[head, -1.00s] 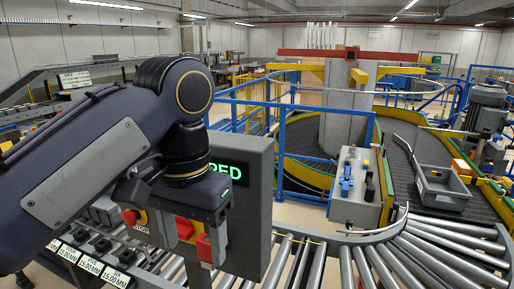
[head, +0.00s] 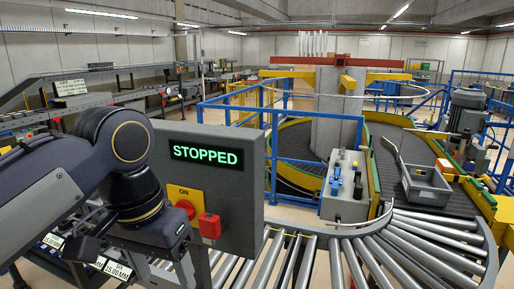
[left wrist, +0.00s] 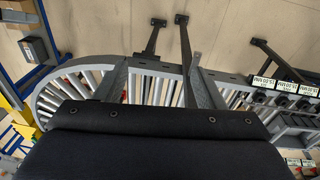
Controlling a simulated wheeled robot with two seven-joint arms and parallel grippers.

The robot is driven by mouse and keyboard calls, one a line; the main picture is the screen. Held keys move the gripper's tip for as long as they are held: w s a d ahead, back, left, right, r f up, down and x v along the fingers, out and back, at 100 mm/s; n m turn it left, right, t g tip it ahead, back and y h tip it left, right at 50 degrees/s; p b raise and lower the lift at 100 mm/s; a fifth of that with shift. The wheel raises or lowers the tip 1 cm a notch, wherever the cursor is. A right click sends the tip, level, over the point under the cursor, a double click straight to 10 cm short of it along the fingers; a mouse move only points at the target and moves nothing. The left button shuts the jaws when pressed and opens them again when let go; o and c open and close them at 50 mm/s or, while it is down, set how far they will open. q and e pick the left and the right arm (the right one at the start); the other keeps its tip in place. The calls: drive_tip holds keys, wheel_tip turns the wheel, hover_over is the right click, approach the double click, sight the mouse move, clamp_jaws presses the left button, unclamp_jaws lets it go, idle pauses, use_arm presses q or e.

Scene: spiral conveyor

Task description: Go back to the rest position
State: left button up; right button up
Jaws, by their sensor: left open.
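My left arm comes in from the left in the head view, bent, with its wrist in front of the lower left of the grey control box (head: 240,215). The dark body of my left gripper (left wrist: 150,140) fills the bottom of the left wrist view; it is open, and I see nothing held. Its fingertips cannot be made out. The box's display (head: 206,155) reads STOPPED in green. Below it are a yellow ON plate with a red knob (head: 185,208) and a red switch (head: 209,226). The wrist is left of both, apart from the red switch. My right gripper is not in view.
A curved roller conveyor (head: 420,245) runs along the front right. A grey tote (head: 426,186) sits on the spiral belt behind it. A small grey panel (head: 345,185) and blue railings (head: 300,117) stand beyond the box. The left wrist view shows floor (left wrist: 90,25) and conveyor legs.

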use_arm(q)
drive_tip(key=s+a+f+n+t+h+b, duration=0.1)
drive_tip(key=s+a+f+n+t, duration=0.1)
drive_tip(key=f, duration=0.9)
drive_tip(key=s+a+f+n+t+h+b, duration=0.1)
drive_tip(key=s+a+f+n+t, duration=0.2)
drive_tip(key=f, duration=0.9)
drive_tip(key=s+a, duration=0.2)
drive_tip(key=s, duration=0.2)
drive_tip(key=shift+f+h+b, duration=0.2)
drive_tip(key=shift+h+b, duration=0.1)
drive_tip(key=shift+h, duration=0.1)
idle(0.4)
